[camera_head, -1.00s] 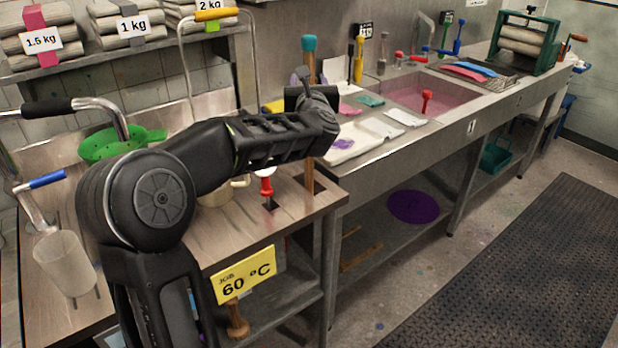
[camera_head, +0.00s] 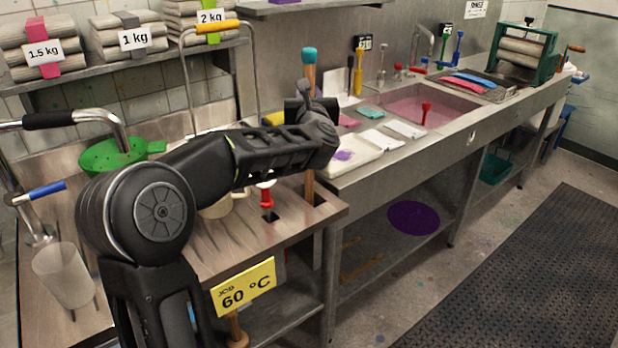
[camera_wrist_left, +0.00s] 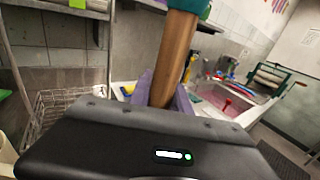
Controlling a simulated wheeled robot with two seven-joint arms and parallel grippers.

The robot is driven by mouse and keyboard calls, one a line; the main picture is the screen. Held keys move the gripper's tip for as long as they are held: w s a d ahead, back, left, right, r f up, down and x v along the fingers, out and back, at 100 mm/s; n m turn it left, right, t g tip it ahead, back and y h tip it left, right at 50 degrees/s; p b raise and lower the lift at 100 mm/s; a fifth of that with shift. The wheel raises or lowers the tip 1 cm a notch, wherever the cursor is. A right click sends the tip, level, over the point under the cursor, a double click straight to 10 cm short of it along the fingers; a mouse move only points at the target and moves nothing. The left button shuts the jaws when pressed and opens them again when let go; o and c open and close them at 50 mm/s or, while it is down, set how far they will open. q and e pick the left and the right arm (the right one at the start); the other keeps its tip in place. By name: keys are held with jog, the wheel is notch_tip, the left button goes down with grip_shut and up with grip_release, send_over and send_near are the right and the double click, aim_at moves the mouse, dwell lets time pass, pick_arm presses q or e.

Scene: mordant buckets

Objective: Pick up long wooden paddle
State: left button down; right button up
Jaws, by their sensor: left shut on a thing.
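The long wooden paddle (camera_head: 309,76) stands nearly upright at the right end of the wooden-topped bench, with a teal top end. My left gripper (camera_head: 305,96) is shut on the upper shaft, below the teal end. In the left wrist view the paddle's shaft (camera_wrist_left: 174,56) rises between the fingers (camera_wrist_left: 163,96). My arm hides the middle of the shaft in the head view. My right gripper is not in view.
A red-handled tool (camera_head: 267,194) stands in the bench just left of the paddle. A wire rack with a yellow handle (camera_head: 212,28) is behind. The steel sink counter (camera_head: 400,152) with a white tray (camera_head: 352,160) lies to the right.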

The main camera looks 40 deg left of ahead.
pick_arm(q)
jog(key=shift+r, duration=0.2)
notch_tip(320, 180, up, 28)
jog(key=p, duration=0.6)
jog(key=shift+f+p, duration=0.15)
jog(key=shift+p, duration=0.15)
dwell(0.6)
